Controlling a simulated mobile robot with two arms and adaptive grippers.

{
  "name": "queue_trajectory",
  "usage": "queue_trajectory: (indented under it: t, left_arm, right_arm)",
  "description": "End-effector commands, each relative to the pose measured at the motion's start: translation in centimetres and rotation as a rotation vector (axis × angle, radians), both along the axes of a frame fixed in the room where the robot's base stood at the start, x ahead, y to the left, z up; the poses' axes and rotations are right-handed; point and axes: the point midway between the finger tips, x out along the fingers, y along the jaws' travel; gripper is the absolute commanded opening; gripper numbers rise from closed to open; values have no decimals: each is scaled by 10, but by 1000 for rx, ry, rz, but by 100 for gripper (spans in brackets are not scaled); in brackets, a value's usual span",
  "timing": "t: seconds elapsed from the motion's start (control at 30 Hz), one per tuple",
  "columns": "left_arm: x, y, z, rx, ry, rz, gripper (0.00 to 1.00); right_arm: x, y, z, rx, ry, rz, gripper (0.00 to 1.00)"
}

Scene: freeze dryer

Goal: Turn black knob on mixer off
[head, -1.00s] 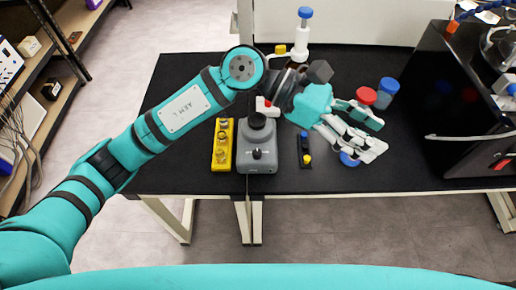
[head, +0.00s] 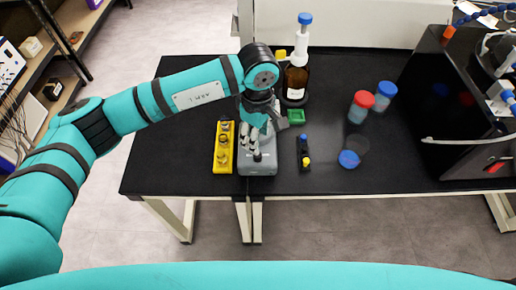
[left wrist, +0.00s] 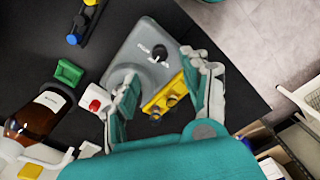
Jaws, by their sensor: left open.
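The grey mixer (head: 262,171) stands near the front of the black table. Its black knob (head: 257,156) is on the front face and shows clearly in the left wrist view (left wrist: 160,53). My left gripper (head: 250,146) points down above the mixer. In the left wrist view its open fingers (left wrist: 160,68) are spread over the mixer, with nothing held between them. The knob lies near the gap between the fingertips; I cannot tell whether they touch it. The gripper hides the mixer's top in the head view. My right gripper is not in view.
A yellow rack (head: 223,152) stands close left of the mixer. A small black rack (head: 304,152) is to its right. A brown bottle (head: 296,80) and green block (head: 296,116) are behind. Red- and blue-capped containers (head: 361,103) stand farther right, beside the black machine (head: 455,100).

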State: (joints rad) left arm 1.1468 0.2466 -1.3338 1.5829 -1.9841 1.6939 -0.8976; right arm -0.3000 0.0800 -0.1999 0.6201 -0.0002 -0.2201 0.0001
Motion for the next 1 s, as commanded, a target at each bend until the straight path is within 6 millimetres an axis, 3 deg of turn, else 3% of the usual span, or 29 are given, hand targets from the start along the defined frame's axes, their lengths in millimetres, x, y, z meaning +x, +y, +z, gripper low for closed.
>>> queue_trajectory:
  t: [0.2,0.4,0.83,1.0]
  left_arm:
    - [-1,0,-45,1,5,2,48]
    - [-1,-1,-72,-1,3,1,48]
    - [0,-1,-82,-2,0,0,46]
    - [0,-1,-82,-2,0,0,24]
  right_arm:
    - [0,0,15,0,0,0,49]
    - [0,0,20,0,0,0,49]
    - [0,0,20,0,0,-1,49]
    - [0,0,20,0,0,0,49]
